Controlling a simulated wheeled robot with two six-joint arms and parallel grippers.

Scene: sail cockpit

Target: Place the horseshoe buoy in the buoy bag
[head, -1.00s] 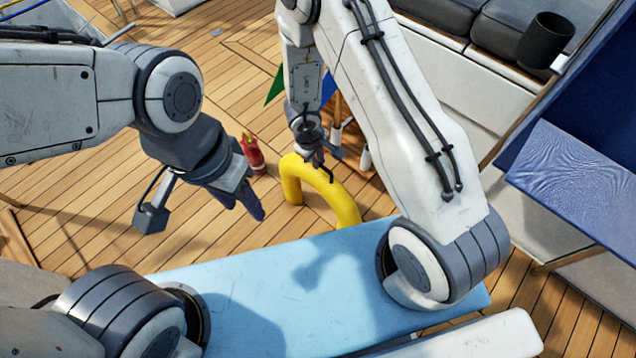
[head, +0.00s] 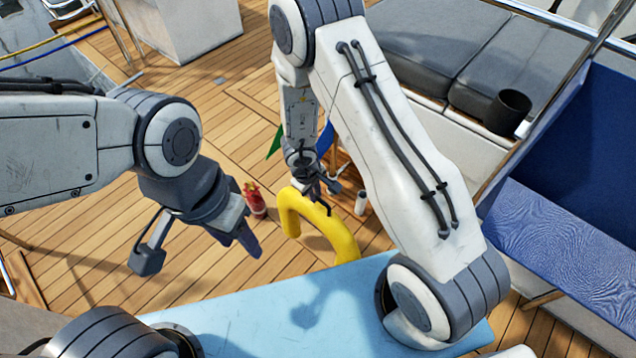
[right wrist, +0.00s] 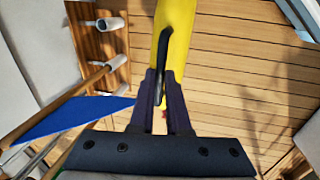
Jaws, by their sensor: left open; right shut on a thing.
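The yellow horseshoe buoy (head: 335,238) hangs arched with its ends downward, past the far edge of the light blue surface. My right gripper (head: 318,192) is shut at the top of its arch. In the right wrist view, the fingers (right wrist: 165,78) close on a thin black loop (right wrist: 164,48) against the yellow buoy (right wrist: 178,22). My left gripper (head: 200,250) is open and empty, left of the buoy and apart from it. I cannot pick out the buoy bag with certainty.
A light blue surface (head: 260,315) lies in front. A red object (head: 255,198) stands on the plank deck (head: 235,125) beyond the grippers. Grey cushions (head: 425,50) with a black cup (head: 508,110) are at upper right. A blue panel (head: 570,240) is at right.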

